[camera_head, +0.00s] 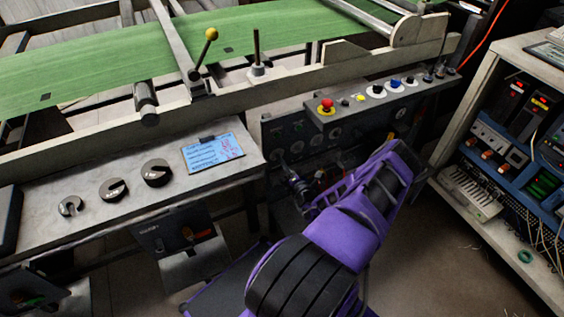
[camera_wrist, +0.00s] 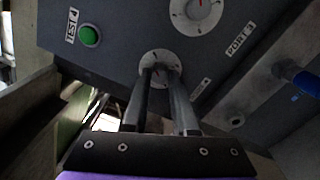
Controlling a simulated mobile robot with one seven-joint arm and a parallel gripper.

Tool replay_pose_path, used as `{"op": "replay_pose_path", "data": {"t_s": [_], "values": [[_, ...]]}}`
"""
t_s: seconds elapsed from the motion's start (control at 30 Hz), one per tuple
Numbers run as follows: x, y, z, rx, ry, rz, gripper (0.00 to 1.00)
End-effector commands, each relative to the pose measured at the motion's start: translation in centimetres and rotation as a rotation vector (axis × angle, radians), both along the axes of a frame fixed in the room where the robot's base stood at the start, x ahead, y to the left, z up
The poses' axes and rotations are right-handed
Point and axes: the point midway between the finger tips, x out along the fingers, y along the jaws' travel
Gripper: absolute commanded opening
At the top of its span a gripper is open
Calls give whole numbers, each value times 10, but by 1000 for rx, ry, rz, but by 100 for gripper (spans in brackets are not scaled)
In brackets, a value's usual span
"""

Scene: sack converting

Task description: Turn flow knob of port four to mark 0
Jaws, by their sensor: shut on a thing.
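My gripper (camera_wrist: 160,74) is at a dark grey panel (camera_wrist: 120,38), its two fingers closed on the knob at the centre of a white round dial (camera_wrist: 148,58). The fingers hide most of that knob, and a red mark shows between the tips. I cannot read which mark it points to. A small label (camera_wrist: 199,88) beside this dial is partly covered and not readable. Another white dial (camera_wrist: 198,10) above it sits next to a label reading PORT 3 (camera_wrist: 240,39). In the head view my gripper (camera_head: 287,172) reaches the front of the dark panel (camera_head: 315,133).
A green button (camera_wrist: 88,36) is left of the held knob. A blue knob (camera_wrist: 303,81) is at the right. In the head view a red emergency button (camera_head: 326,105) sits on the ledge above the panel. A steel table (camera_head: 95,160) with several black knobs is left, a shelf (camera_head: 545,285) right.

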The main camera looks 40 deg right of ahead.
Motion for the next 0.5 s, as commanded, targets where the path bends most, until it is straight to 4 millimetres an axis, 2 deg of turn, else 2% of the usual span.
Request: {"op": "replay_pose_path", "data": {"t_s": [0.5], "values": [[-1, -1, 1, -469, 149, -2, 0]]}}
